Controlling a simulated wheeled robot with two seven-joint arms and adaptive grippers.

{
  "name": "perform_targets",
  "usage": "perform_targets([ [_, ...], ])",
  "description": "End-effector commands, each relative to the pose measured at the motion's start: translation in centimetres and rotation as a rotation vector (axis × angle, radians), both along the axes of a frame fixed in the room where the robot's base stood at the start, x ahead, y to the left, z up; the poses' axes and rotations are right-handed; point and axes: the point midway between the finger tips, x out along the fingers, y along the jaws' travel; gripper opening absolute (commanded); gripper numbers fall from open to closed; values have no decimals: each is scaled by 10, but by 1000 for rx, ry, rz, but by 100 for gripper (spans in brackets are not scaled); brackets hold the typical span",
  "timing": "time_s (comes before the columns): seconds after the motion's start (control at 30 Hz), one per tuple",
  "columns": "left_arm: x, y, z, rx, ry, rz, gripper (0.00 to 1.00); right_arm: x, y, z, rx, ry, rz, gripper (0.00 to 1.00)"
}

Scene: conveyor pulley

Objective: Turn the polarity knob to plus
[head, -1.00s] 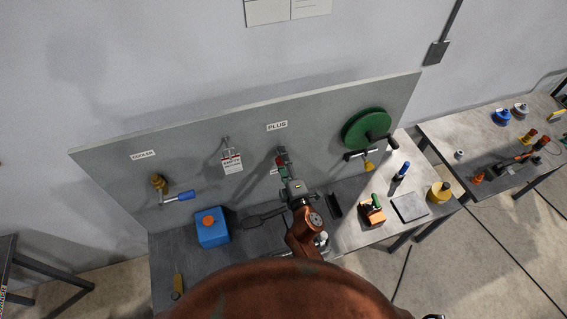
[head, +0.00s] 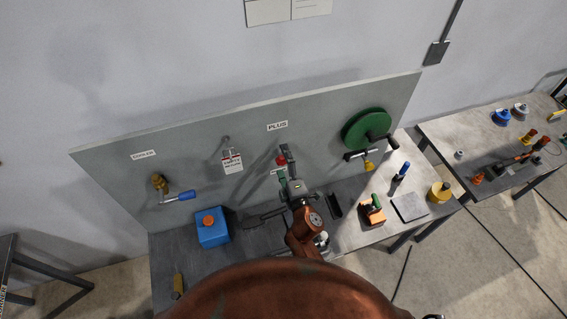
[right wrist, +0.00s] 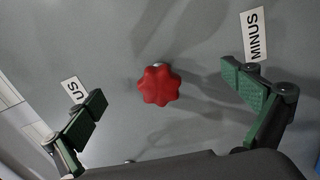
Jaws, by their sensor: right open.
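The red lobed polarity knob (head: 281,160) sits on the grey upright panel, below the PLUS label (head: 277,126). In the right wrist view the knob (right wrist: 159,85) lies between the two spread green-padded fingers of my right gripper (right wrist: 170,104), with a gap on both sides. The MINUS label (right wrist: 255,35) is beside the right finger; the PLUS label (right wrist: 75,91) is partly hidden by the left finger, leaving "US". My right gripper (head: 285,167) is open in front of the panel. No pointer mark on the knob is readable. My left gripper is out of view.
A green wheel (head: 367,130) with a crank is on the panel's right; a brass valve with a blue handle (head: 180,196) is on its left. A hanging tag (head: 232,163) is left of the knob. A blue container (head: 212,228) stands on the bench below.

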Motion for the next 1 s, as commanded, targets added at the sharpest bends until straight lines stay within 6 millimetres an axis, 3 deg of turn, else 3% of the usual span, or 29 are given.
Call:
perform_targets([
  [0.23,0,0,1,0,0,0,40,-4,-2,-1,0,1,0,100],
  [1.0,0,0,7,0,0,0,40,-66,-21,0,0,0,1,100],
])
